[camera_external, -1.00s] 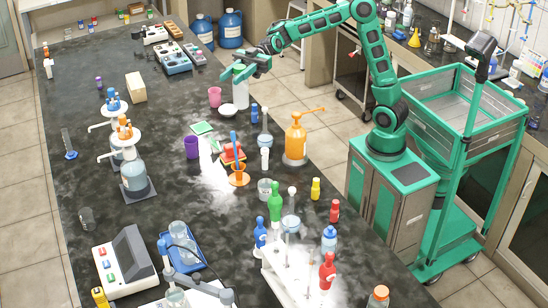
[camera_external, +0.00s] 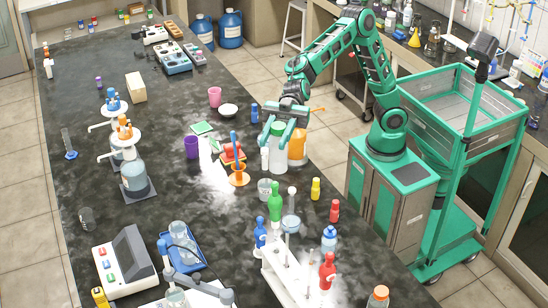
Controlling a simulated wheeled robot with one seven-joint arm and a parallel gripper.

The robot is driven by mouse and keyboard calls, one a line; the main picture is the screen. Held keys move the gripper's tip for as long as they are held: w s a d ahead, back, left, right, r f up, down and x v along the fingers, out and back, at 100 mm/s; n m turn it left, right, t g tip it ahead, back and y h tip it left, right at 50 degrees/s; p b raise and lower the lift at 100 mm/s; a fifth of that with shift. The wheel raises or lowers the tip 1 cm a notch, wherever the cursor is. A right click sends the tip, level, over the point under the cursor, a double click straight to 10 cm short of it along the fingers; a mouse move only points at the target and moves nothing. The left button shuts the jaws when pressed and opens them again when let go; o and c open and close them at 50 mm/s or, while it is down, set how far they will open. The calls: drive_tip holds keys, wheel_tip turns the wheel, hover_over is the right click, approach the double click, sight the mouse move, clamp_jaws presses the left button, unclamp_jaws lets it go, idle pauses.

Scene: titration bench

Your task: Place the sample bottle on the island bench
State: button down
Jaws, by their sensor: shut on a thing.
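The sample bottle appears as a pale, whitish bottle (camera_external: 277,154), upright between the green fingers of my gripper (camera_external: 278,132). My gripper is shut on its upper part from above.
Close by stand a small white bottle (camera_external: 265,159), an orange stand (camera_external: 239,179), a glass beaker (camera_external: 265,188) and a green bottle (camera_external: 275,202).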

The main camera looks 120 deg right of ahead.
drive_tip(key=s+a+r+n+g+y, duration=0.1)
drive_tip(key=s+a, duration=0.6)
drive_tip(key=a, duration=0.5)
drive_tip(key=s+a+n+g+y, duration=0.1)
drive_tip(key=s+a, duration=0.6)
drive_tip(key=a, duration=0.6)
drive_tip(key=s+a+r+n+g+y, duration=0.1)
drive_tip(key=s+a, duration=0.7)
drive_tip(key=a, duration=0.4)
wheel_tip(320, 180, down, 18)
drive_tip(key=w+d+f, duration=0.4)
drive_tip(key=w+f, duration=0.6)
drive_tip(key=f, duration=0.1)
drive_tip(key=shift+w+d+f, duration=0.2)
drive_tip(key=shift+w+d, duration=0.1)
drive_tip(key=shift+w, duration=0.05)
drive_tip(key=c, duration=1.3)
unclamp_jaws()
drive_tip(key=shift+f, duration=0.1)
